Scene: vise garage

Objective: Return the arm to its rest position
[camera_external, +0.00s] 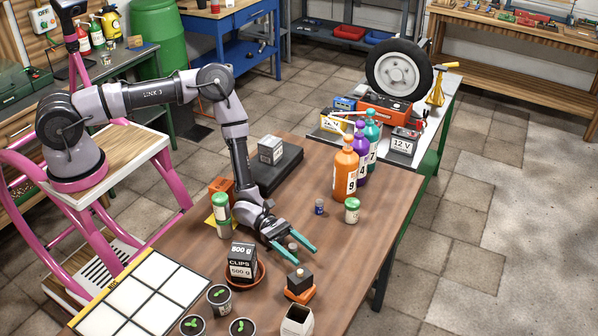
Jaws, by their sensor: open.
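My gripper (292,249) is open, with its teal fingers spread just above the brown table (352,262). My arm reaches from its pink base across the table, with the wrist bent down. A small grey object (293,247) shows close to the fingertips; I cannot tell whether it stands between or behind them. A dark block on an orange base (300,284) stands in front of the fingers.
Orange, purple and teal bottles (346,168) stand at the table's back right. A green-capped jar (352,210) and a small blue jar (319,207) are nearer. A white grid board (148,300) and several seedling pots (219,298) lie front left. A dark slab (283,172) bears a grey box (271,149).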

